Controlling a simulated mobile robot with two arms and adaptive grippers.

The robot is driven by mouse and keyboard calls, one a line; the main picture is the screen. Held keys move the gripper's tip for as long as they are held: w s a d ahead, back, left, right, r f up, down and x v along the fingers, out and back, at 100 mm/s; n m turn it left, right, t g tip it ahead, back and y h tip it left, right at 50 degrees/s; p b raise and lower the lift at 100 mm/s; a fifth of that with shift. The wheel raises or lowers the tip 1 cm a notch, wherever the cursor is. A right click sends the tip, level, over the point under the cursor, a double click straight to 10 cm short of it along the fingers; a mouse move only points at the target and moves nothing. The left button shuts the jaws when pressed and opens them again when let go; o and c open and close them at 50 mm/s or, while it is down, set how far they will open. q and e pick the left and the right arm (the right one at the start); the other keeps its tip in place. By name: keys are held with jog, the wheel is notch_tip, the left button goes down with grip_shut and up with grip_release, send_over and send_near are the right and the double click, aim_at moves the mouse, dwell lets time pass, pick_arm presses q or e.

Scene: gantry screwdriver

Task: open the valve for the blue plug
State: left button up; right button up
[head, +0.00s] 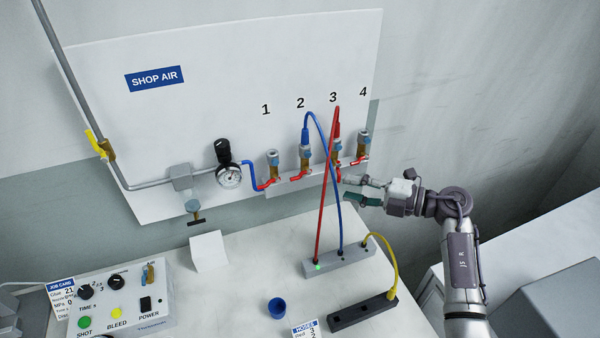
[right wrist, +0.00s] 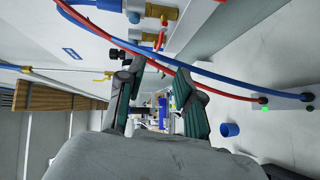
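The blue plug (head: 304,136) sits upright on outlet 2 of the wall manifold, with a blue hose (head: 335,180) looping from it down to a grey block. The brass valve body (head: 305,157) under it has a red lever (head: 297,174) that points left, roughly along the manifold. A red plug (head: 337,129) sits on outlet 3. My right gripper (head: 350,189) is open and empty, right of and below outlet 3, with the red and blue hoses between it and outlet 2. In the right wrist view, its fingers (right wrist: 156,104) are apart with nothing between them. My left gripper is not in view.
Outlets 1 (head: 272,160) and 4 (head: 363,143) carry no hose. A pressure gauge (head: 229,176) and a yellow-handled valve (head: 97,144) are on the supply pipe to the left. The grey hose block (head: 335,264), blue cup (head: 277,308) and dispenser box (head: 125,298) stand on the bench.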

jog(key=p, duration=0.2)
send_near(298, 178)
jog(key=a, duration=0.2)
jog(key=x, duration=0.7)
jog(key=shift+w+d+f, duration=0.1)
jog(key=shift+w+d, duration=0.15)
jog(key=shift+w, duration=0.1)
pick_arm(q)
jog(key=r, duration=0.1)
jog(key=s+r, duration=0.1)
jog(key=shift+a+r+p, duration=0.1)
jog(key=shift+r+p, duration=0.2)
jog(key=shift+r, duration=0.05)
pick_arm(e)
jog(key=shift+w+a+f, duration=0.15)
jog(key=shift+a, duration=0.15)
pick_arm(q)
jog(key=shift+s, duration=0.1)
pick_arm(e)
grip_shut()
